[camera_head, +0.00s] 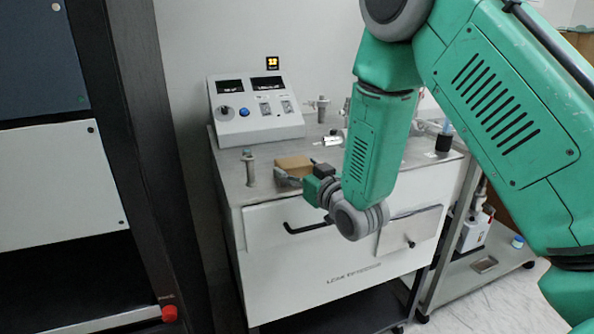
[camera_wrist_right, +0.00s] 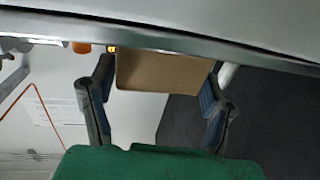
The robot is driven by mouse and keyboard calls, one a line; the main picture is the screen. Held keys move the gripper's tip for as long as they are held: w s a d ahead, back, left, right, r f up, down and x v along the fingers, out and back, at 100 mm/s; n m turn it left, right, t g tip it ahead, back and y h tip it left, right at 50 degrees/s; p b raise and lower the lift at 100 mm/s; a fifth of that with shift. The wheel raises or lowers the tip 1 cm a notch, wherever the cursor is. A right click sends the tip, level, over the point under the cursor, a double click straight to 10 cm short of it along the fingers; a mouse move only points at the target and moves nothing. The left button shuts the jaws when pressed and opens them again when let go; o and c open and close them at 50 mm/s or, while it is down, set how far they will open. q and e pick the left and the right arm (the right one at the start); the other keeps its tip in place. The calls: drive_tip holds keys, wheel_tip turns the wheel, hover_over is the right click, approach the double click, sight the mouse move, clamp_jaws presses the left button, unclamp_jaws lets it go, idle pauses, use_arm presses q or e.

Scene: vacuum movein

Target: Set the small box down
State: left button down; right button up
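The small box (camera_head: 292,164) is a plain brown block at the front of the machine's metal top in the head view. It fills the space between the fingers in the right wrist view (camera_wrist_right: 160,72). My right gripper (camera_head: 301,174) reaches in from the front right, with a finger along each side of the box. The fingers look shut on it. I cannot tell whether the box's underside touches the metal top. My left gripper is not in view.
The white machine (camera_head: 310,265) has a metal top (camera_head: 233,172). A control panel (camera_head: 255,110) stands at its back left and a metal post (camera_head: 249,168) left of the box. A dark rack (camera_head: 130,130) stands at the left. Fittings and a dark bottle (camera_head: 444,138) are at the right.

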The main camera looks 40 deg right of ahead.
drive_tip(key=shift+o, duration=0.8)
drive_tip(key=shift+a, duration=0.2)
drive_tip(key=shift+s+a, duration=0.2)
drive_tip(key=shift+s, duration=0.15)
drive_tip(key=s+p, duration=0.3)
drive_tip(key=s, duration=0.8)
drive_tip(key=s+a+f+g+y, duration=0.1)
drive_tip(key=s+a+f+g, duration=0.15)
drive_tip(key=f, duration=0.55)
drive_tip(key=s+a+f+g, duration=0.2)
drive_tip(key=s+f+g, duration=0.15)
drive_tip(key=f, duration=0.35)
drive_tip(key=s+a+f+n+g, duration=0.1)
drive_tip(key=s+a+f+g, duration=0.2)
drive_tip(key=s+f+g, duration=0.5)
drive_tip(key=s+f, duration=0.5)
drive_tip(key=shift+a+f, duration=0.3)
drive_tip(key=shift+f, duration=0.05)
drive_tip(key=s+g, duration=0.1)
drive_tip(key=s, duration=0.1)
drive_tip(key=s+f+g, duration=0.1)
drive_tip(key=s, duration=0.1)
drive_tip(key=s+a+f+g, duration=0.1)
drive_tip(key=shift+s, duration=0.4)
drive_tip(key=shift+c, duration=1.3)
drive_tip(key=shift+s+a+f, duration=0.1)
drive_tip(key=shift+s, duration=0.25)
